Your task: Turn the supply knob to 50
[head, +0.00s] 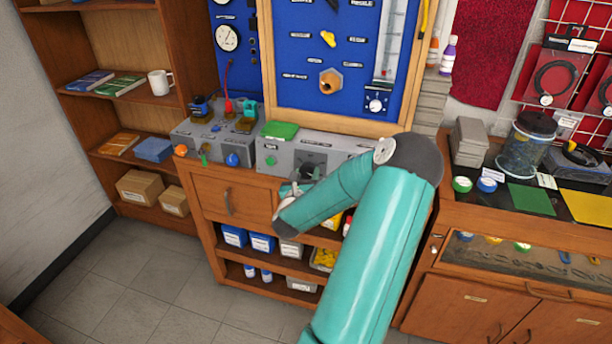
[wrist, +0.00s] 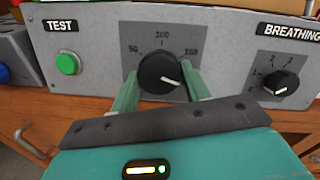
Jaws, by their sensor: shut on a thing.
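The supply knob (wrist: 158,73) is a black round knob on a grey panel, in the middle of the wrist view. The white pointer line points to the lower right, below the right-hand mark. My gripper (wrist: 160,82) is shut on the knob, one green finger at its left side and one at its right. In the head view my arm hides most of the gripper and part of the panel (head: 345,150).
A green TEST button (wrist: 67,64) is left of the knob. A smaller black BREATHING knob (wrist: 281,83) is to the right. In the head view another grey box (head: 215,132) with coloured controls stands left, and a blue gauge board (head: 300,60) rises behind.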

